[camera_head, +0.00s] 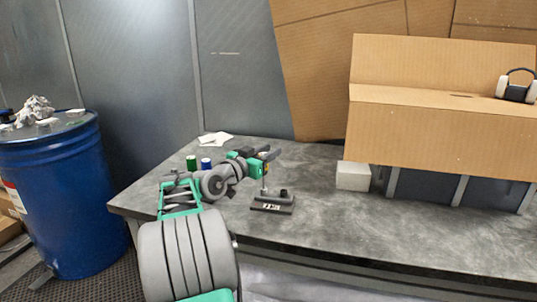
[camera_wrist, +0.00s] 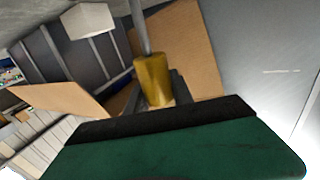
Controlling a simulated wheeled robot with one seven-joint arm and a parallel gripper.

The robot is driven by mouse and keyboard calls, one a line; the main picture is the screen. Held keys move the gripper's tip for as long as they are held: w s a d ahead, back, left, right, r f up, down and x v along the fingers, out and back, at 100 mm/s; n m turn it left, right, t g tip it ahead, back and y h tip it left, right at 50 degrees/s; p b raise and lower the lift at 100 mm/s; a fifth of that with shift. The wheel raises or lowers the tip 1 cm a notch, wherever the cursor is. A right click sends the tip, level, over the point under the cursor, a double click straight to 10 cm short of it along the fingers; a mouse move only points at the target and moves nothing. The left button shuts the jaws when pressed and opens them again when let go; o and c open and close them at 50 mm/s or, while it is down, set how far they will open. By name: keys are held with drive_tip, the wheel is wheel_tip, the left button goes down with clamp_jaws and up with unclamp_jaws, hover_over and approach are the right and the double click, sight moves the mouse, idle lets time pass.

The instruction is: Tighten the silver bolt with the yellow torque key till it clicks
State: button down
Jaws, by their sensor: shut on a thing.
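The yellow torque key (camera_wrist: 153,80) shows in the wrist view as a yellow handle with a grey shaft running to the top edge. My gripper (camera_wrist: 155,98) is shut on the handle; its green and black finger fills the lower part of that view. In the head view, my gripper (camera_head: 264,164) is above a dark block (camera_head: 272,206) with a white label on the worktable. The key's thin shaft points down towards the block's left part. I cannot make out the silver bolt, nor tell whether the key's tip touches it.
A green can (camera_head: 191,162) and a blue can (camera_head: 206,164) stand behind my arm, near a white cloth (camera_head: 215,139). A white box (camera_head: 353,176) is right of the block. A large cardboard box (camera_head: 430,130) stands further right. The table (camera_head: 400,230) is clear in front.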

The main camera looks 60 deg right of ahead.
drive_tip(key=shift+r+p, duration=0.95)
drive_tip(key=shift+r, duration=1.35)
